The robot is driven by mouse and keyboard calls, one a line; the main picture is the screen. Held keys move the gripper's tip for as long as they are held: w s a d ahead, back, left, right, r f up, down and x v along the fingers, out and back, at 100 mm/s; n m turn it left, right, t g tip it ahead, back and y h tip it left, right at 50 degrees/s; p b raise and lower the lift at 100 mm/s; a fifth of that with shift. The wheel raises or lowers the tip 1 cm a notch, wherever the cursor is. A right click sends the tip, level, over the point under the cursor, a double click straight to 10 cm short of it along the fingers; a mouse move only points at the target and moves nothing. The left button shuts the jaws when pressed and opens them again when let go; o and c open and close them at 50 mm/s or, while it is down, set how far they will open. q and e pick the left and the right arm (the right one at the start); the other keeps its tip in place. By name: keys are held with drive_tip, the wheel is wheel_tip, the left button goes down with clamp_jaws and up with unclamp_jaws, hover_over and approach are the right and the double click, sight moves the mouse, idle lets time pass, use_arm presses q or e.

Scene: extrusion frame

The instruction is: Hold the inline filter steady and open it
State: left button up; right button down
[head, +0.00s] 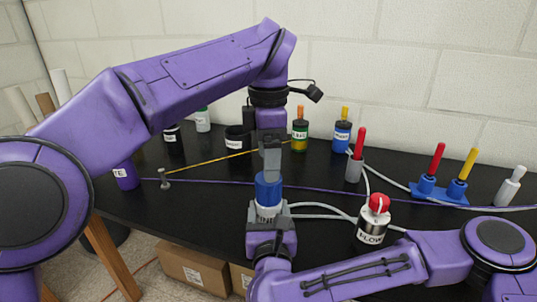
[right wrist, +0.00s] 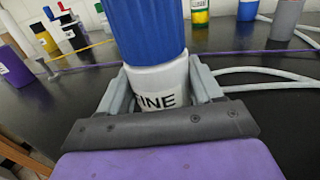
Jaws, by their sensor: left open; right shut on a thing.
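The inline filter has a blue cap (head: 268,188) and a white body (head: 267,212). It stands upright near the middle of the head view. In the right wrist view the blue cap (right wrist: 146,30) fills the top, above the white body (right wrist: 160,85), whose label shows "INE". My right gripper (head: 268,220) is shut on the white body, one finger on each side. My left gripper (head: 272,165) points straight down at the top of the blue cap and is open. I cannot tell whether its fingers touch the cap. The left gripper is not visible in the right wrist view.
Grey hoses run right from the filter, past a silver canister (head: 371,232) with a red top. A blue valve block (head: 438,192) and several bottles stand farther back on the black table (head: 210,215). A purple line and a yellow line lead to a small post (head: 164,180).

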sight(267, 186)
use_arm(q)
drive_tip(key=m, duration=0.5)
drive_tip(key=shift+f, duration=0.15)
wheel_tip(267, 186, down, 8)
drive_tip(key=shift+r, duration=0.15)
drive_tip(key=c, duration=1.1)
drive_tip(key=shift+o, duration=0.2)
drive_tip(key=n, duration=0.2)
drive_tip(key=shift+n, duration=0.4)
drive_tip(key=n, duration=0.5)
drive_tip(key=shift+n, duration=0.4)
drive_tip(key=n, duration=0.6)
drive_tip(key=shift+d, duration=0.1)
drive_tip(key=n, duration=0.2)
drive_tip(key=shift+n, duration=0.4)
drive_tip(key=n, duration=0.9)
drive_tip(key=shift+r, duration=0.1)
drive_tip(key=n, duration=0.5)
drive_tip(key=shift+w+n, duration=0.1)
drive_tip(key=shift+n, duration=0.2)
drive_tip(key=n, duration=0.3)
drive_tip(key=shift+a, duration=0.2)
